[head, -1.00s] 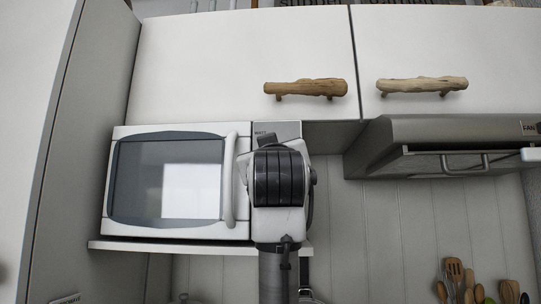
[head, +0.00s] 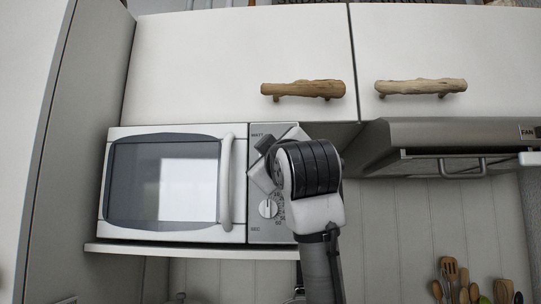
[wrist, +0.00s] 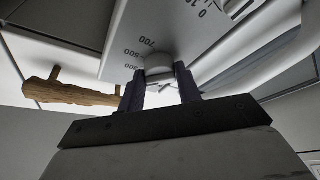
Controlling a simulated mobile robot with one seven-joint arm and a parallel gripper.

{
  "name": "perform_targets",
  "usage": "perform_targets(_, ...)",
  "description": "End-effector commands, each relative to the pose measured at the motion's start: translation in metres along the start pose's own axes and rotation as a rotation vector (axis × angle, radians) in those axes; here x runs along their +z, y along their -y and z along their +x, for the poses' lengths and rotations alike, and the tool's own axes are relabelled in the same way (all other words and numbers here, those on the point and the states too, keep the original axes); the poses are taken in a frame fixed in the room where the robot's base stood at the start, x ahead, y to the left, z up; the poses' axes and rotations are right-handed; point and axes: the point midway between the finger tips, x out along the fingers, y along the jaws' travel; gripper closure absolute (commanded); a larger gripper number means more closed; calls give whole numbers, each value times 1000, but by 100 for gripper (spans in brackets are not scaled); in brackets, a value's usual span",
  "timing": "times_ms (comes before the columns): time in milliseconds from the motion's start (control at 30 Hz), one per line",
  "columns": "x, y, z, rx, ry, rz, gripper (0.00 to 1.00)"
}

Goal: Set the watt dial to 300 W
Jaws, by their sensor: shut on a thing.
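The microwave (head: 240,190) stands on a shelf, its control panel (head: 262,232) to the right of the door handle. The word WATT shows at the panel's top. My gripper (wrist: 161,80) is shut on the watt dial (wrist: 158,62), with one finger on each side of the knob. In the wrist view 700, 500 and 300 are printed beside the knob; where its pointer stands I cannot make out. In the head view my wrist and gripper hide the watt dial. The lower timer dial (head: 268,208) shows below, its mark roughly upright.
The microwave's white door handle (head: 226,180) rises close to the left of the panel. Cupboard doors with driftwood handles (head: 303,89) (head: 421,86) are above. A range hood (head: 440,135) juts out at the right. Wooden utensils (head: 452,280) stand at the lower right.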

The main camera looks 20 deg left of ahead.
Motion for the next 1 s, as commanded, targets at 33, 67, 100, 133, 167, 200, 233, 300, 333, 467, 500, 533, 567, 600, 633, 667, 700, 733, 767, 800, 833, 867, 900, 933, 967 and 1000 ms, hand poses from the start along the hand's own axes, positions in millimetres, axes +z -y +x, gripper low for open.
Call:
perform_targets(33, -1, 0, 0, 0, -1, -2, 89)
perform_targets(67, -1, 0, 0, 0, -1, -2, 89)
perform_targets(100, -1, 0, 0, 0, -1, -2, 89)
perform_targets(133, -1, 0, 0, 0, -1, -2, 89)
perform_targets(167, -1, 0, 0, 0, -1, -2, 89)
perform_targets(200, -1, 0, 0, 0, -1, -1, 89)
perform_targets(233, -1, 0, 0, 0, -1, -1, 89)
perform_targets(300, -1, 0, 0, 0, -2, -1, 89)
perform_targets(333, -1, 0, 0, 0, -2, -1, 65)
perform_targets(467, -1, 0, 0, 0, -1, -1, 48)
perform_targets(500, -1, 0, 0, 0, -1, -1, 44)
perform_targets(533, -1, 0, 0, 0, -1, -1, 44)
perform_targets(567, -1, 0, 0, 0, -1, 0, 44)
perform_targets(600, 0, 0, 0, 0, -1, 0, 44)
perform_targets(633, 0, 0, 0, 0, -1, 0, 44)
perform_targets(667, 0, 0, 0, 0, -1, 0, 44)
perform_targets(700, 0, 0, 0, 0, -1, 0, 44)
perform_targets(733, 0, 0, 0, 0, -1, 0, 44)
perform_targets(767, 0, 0, -1, 0, -1, 0, 44)
perform_targets(800, 0, 0, -2, 1, -1, 0, 44)
perform_targets(833, 0, 0, -4, 1, -1, -1, 44)
perform_targets(867, 0, 1, -6, 1, -2, -1, 44)
perform_targets(900, 1, 1, -11, 2, -3, -1, 44)
perform_targets(933, 1, 1, -15, 3, -3, -1, 44)
perform_targets(967, 2, 2, -20, 2, -3, -1, 44)
perform_targets(1000, 2, 2, -28, 4, -3, -2, 44)
